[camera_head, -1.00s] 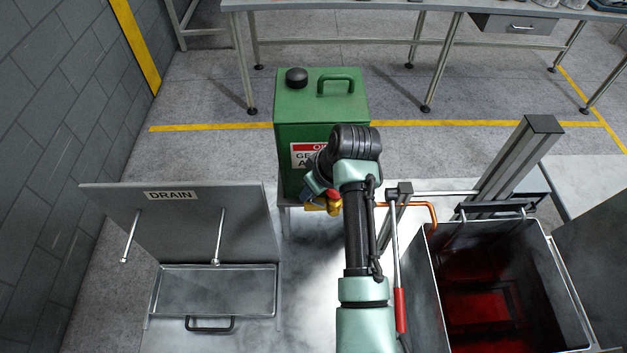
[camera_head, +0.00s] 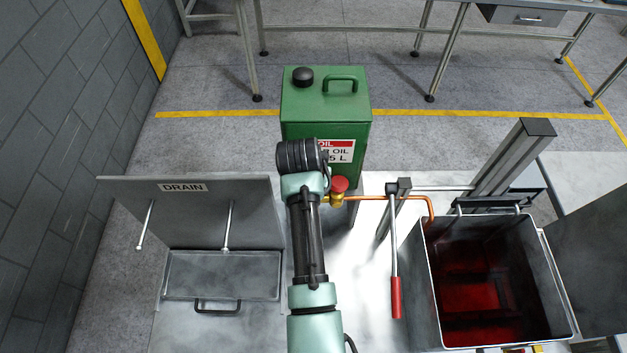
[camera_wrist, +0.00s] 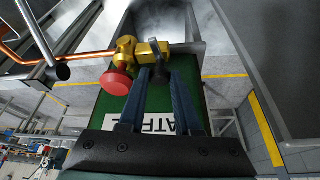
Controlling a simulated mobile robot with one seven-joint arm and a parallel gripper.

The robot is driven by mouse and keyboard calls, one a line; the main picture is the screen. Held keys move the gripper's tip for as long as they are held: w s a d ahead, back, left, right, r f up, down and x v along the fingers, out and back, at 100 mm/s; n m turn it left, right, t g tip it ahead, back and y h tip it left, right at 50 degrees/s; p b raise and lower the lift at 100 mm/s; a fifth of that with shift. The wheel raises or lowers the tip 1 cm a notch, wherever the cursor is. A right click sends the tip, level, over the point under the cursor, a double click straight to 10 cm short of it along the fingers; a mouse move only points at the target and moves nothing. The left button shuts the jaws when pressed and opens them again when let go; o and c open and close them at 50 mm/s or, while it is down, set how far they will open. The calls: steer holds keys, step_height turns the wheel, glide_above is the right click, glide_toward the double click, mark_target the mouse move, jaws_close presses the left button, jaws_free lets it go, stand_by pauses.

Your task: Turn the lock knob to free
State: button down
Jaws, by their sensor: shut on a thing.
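A brass valve (camera_wrist: 126,50) with a red button-like knob (camera_wrist: 117,80) sits at the end of the copper pipe in the wrist view. In the head view the red knob (camera_head: 340,184) shows just right of my wrist. My gripper (camera_wrist: 161,74) has its two dark fingers at the valve's brass side arm, right of the red knob. They are shut on a small dark part, mostly hidden between them, which looks like the lock knob (camera_wrist: 160,74). The red knob is outside the fingers. In the head view my arm hides the fingertips.
A green oil can (camera_head: 327,105) stands behind the valve. A red-handled lever (camera_head: 395,260) and an open tank with red liquid (camera_head: 421,285) are to the right. A tilted panel marked DRAIN (camera_head: 245,215) stands left, above a shallow tray (camera_head: 166,275).

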steer(key=shift+w+r+m+h, duration=0.1)
steer(key=shift+m+h, duration=0.3)
steer(key=shift+m, duration=0.6)
steer(key=c, duration=0.6)
jaws_free()
steer(key=shift+a, duration=0.1)
steer(key=b+v, duration=0.3)
steer(key=v, duration=1)
steer(key=shift+w, duration=0.1)
